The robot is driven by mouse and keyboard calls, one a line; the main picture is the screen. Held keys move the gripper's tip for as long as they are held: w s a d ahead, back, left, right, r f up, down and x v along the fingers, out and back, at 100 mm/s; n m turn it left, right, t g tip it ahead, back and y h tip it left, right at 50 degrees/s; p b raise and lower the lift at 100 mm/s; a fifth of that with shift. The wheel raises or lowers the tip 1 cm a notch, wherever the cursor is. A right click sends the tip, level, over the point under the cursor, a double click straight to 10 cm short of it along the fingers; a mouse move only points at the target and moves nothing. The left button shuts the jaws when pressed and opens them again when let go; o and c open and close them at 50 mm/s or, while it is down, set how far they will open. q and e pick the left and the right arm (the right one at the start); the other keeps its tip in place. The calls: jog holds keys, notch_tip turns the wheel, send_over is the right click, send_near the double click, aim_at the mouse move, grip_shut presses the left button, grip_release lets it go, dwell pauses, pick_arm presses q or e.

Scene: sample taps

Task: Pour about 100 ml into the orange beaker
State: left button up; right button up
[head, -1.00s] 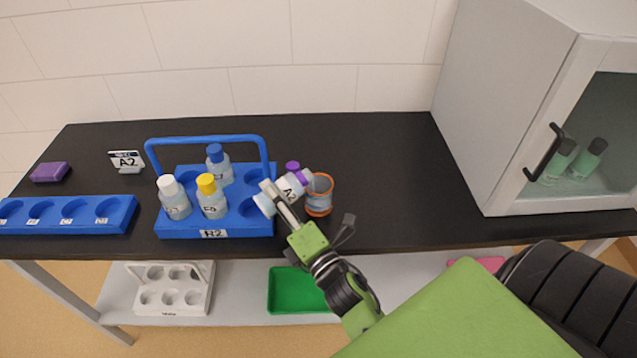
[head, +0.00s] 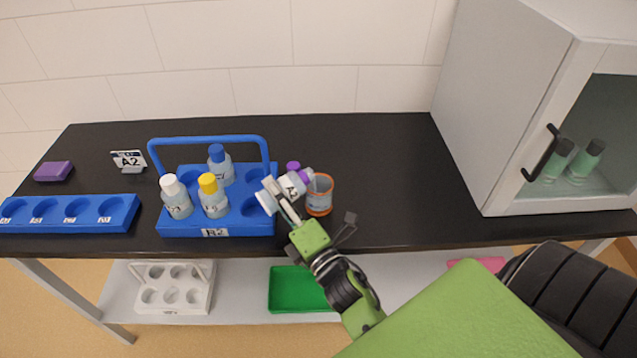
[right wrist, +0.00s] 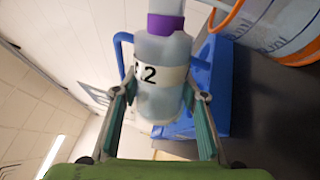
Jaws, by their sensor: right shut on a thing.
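My right gripper (head: 282,203) is shut on a clear bottle (head: 287,190) with a white A2 label and a purple collar. The bottle is tilted well over, its neck towards the right, at the rim of the orange beaker (head: 319,207). In the right wrist view my gripper (right wrist: 162,92) has one finger on each side of the bottle (right wrist: 160,101). The beaker (right wrist: 268,25), clear with an orange rim, shows there at the upper right. A pale streak shows at the beaker's mouth; I cannot tell its liquid level. My left gripper is out of view.
A blue rack (head: 170,225) with a tall handle holds several capped bottles just left of the beaker. A purple cap (head: 293,166) shows behind the held bottle. A glass-fronted cabinet (head: 510,110) stands at the right. The black counter (head: 400,170) is clear between beaker and cabinet.

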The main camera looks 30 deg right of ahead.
jog(key=shift+w+d, duration=0.2)
jog(key=shift+d, duration=0.1)
jog(key=shift+s+a+r, duration=0.15)
jog(key=shift+a, duration=0.05)
jog(key=shift+d+m+p, duration=0.3)
jog(key=shift+a+r, duration=0.15)
jog(key=shift+a, duration=0.05)
jog(key=shift+d, duration=0.25)
jog(key=shift+a+r, duration=0.1)
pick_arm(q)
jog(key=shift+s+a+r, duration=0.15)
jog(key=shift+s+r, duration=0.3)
pick_arm(e)
jog(key=shift+a+m, duration=0.1)
jog(key=shift+m, duration=0.2)
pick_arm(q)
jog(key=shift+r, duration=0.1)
